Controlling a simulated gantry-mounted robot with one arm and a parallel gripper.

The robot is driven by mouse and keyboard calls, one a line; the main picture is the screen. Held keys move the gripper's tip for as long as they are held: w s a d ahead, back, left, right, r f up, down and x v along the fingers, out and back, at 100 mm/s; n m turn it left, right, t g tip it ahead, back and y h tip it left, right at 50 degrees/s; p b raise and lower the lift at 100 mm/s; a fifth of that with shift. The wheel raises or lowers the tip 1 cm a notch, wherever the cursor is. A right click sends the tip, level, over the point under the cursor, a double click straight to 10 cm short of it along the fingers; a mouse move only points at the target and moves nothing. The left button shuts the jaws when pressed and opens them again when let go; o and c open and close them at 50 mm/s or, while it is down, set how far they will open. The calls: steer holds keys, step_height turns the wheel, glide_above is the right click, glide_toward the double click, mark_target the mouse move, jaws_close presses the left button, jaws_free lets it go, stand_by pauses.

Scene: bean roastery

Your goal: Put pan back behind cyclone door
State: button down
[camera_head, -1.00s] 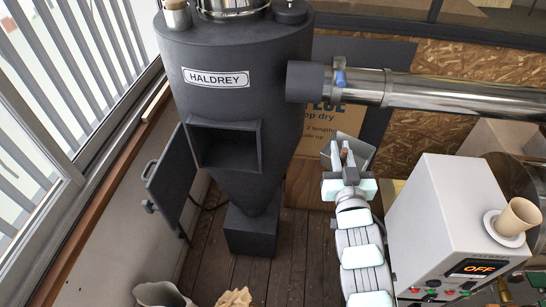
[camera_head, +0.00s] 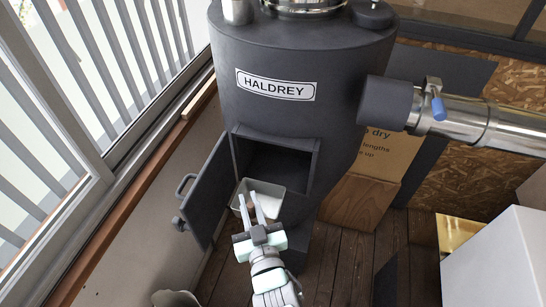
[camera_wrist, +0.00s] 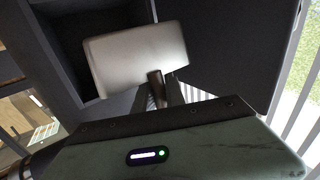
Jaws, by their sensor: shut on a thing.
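The cyclone (camera_head: 300,70) is a dark grey body labelled HALDREY, with a square opening (camera_head: 278,162) in its front. Its door (camera_head: 207,190) stands swung open to the left, its handle on the outer side. My gripper (camera_head: 247,197) is shut on the brown handle (camera_wrist: 155,86) of the pan. The pan (camera_head: 283,190) is a shallow pale grey metal tray, held at the lower mouth of the opening. In the wrist view the pan (camera_wrist: 135,58) is before the dark opening, with the door (camera_wrist: 225,50) at the right. Whether the pan touches the sill cannot be told.
A steel duct (camera_head: 490,125) with a blue-handled valve (camera_head: 437,104) runs off right. A window rail (camera_head: 135,215) is at the left, beyond the open door. A white machine (camera_head: 495,260) stands at lower right. Cardboard (camera_head: 390,150) leans behind the cyclone.

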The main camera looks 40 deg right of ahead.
steer(key=b, duration=0.7)
glide_above(259, 197)
steer(key=shift+f, duration=0.45)
steer(key=w+d+b, duration=0.2)
steer(key=w+d, duration=0.4)
steer(key=d, duration=0.6)
steer(key=f, duration=0.2)
steer(key=f+p, duration=0.1)
steer(key=f, duration=0.3)
steer(key=shift+w+a, duration=0.2)
steer(key=shift+a, duration=0.1)
steer(key=shift+w+d+f, duration=0.1)
steer(key=shift+d, duration=0.05)
